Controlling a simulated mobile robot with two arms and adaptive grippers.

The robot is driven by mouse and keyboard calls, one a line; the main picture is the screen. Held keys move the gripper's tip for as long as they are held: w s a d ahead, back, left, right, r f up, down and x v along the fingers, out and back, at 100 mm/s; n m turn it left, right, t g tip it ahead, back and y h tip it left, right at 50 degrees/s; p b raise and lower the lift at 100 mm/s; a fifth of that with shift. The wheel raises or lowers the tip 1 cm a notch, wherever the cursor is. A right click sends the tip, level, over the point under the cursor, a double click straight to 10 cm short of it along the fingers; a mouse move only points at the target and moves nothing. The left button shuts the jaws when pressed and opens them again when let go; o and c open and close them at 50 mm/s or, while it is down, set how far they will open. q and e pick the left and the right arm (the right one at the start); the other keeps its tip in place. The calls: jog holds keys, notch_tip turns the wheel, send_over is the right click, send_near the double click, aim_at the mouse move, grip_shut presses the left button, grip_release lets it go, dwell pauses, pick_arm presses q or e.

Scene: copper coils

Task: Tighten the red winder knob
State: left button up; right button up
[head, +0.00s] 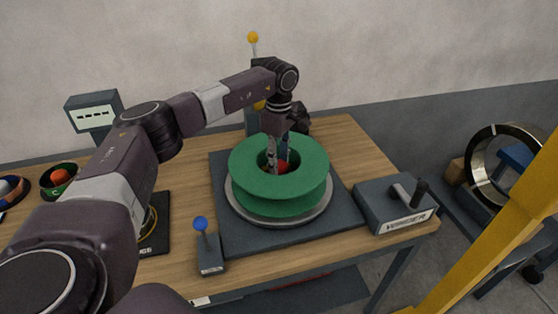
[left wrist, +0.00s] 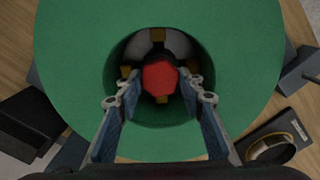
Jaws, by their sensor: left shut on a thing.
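The red winder knob (head: 282,167) sits down in the centre hole of a green spool (head: 252,184), which lies flat on a round grey plate. In the left wrist view the red knob (left wrist: 160,77) is a faceted red shape inside the hole of the green spool (left wrist: 75,75), with yellowish blocks around it. My left gripper (head: 277,158) points straight down into the hole. In the left wrist view its fingers (left wrist: 163,86) stand on both sides of the knob, shut on it. The knob's lower part is hidden. My right gripper is not in view.
A grey winder box with a black-handled crank (head: 397,205) stands right of the spool. A blue-knobbed lever (head: 203,236) stands at the front. A green bowl (head: 58,178) with an orange ball sits at left. A yellow post (head: 500,242) rises at right.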

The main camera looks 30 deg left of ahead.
pick_arm(q)
jog(key=shift+f, duration=0.1)
jog(key=o, duration=1.2)
jog(key=shift+c, duration=0.2)
notch_tip(320, 180, up, 12)
